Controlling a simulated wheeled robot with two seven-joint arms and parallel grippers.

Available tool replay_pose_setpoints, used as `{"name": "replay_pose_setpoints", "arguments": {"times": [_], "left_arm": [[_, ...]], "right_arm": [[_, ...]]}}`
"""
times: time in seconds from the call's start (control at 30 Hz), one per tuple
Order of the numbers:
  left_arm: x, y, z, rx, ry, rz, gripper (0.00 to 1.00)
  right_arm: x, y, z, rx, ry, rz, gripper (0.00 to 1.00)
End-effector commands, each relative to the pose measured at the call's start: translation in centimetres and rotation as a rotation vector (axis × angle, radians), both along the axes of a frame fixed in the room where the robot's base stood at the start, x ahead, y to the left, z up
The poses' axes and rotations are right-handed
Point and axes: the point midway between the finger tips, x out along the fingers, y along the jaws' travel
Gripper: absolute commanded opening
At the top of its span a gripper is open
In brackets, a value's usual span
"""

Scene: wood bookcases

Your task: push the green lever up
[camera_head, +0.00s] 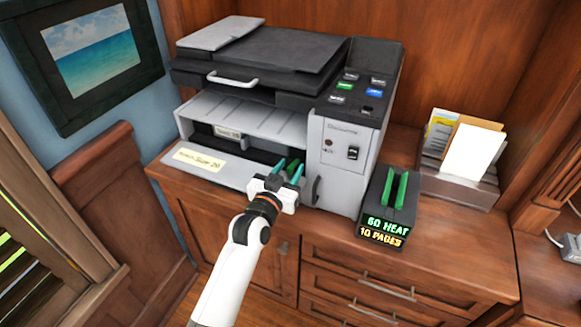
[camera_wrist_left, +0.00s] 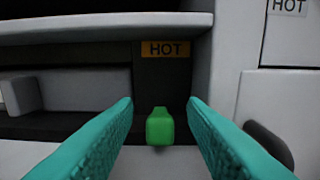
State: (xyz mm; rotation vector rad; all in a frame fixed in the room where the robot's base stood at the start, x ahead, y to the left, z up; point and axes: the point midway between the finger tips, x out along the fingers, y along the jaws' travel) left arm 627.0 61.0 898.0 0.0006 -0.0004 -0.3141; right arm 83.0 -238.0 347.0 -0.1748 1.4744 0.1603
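The green lever (camera_wrist_left: 160,127) shows in the left wrist view as a small green knob in a dark slot under an orange "HOT" label (camera_wrist_left: 166,49). My left gripper (camera_wrist_left: 160,118) is open, with one teal finger on each side of the lever and a visible gap to both. In the head view my left gripper (camera_head: 288,170) reaches into the front opening of the printer (camera_head: 345,170), at the opening's right end. There the fingers largely hide the lever. I cannot tell how far the fingertips are from it in depth. My right gripper is not in view.
A pulled-down panel labelled "Size 26" (camera_head: 199,160) lies left of my gripper. A dark handle (camera_head: 316,190) is close on its right. A black stand with two green upright pieces (camera_head: 386,215) and a paper holder (camera_head: 460,180) stand on the cabinet to the right.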

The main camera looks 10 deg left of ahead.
Motion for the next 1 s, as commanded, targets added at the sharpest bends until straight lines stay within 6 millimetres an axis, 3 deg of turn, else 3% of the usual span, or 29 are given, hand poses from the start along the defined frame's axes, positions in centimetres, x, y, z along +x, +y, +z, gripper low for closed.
{"name": "replay_pose_setpoints", "arguments": {"times": [0.13, 0.43, 0.67, 0.87, 1.0], "left_arm": [[1.0, -0.3, 0.0, -0.001, 0.000, 0.000, 0.38], [1.1, -0.4, 0.0, -0.001, 0.001, 0.000, 0.38], [1.1, -0.4, 0.0, -0.001, 0.001, 0.000, 0.01], [1.1, -0.4, 0.2, 0.002, 0.006, 0.000, 0.00], [1.2, -0.4, 0.7, 0.011, 0.029, 0.000, 0.00]], "right_arm": [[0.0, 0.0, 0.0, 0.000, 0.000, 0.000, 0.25], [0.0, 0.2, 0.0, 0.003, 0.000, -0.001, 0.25], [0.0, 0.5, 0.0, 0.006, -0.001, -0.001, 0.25], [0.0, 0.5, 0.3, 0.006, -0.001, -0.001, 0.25], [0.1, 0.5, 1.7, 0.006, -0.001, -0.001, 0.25]]}}
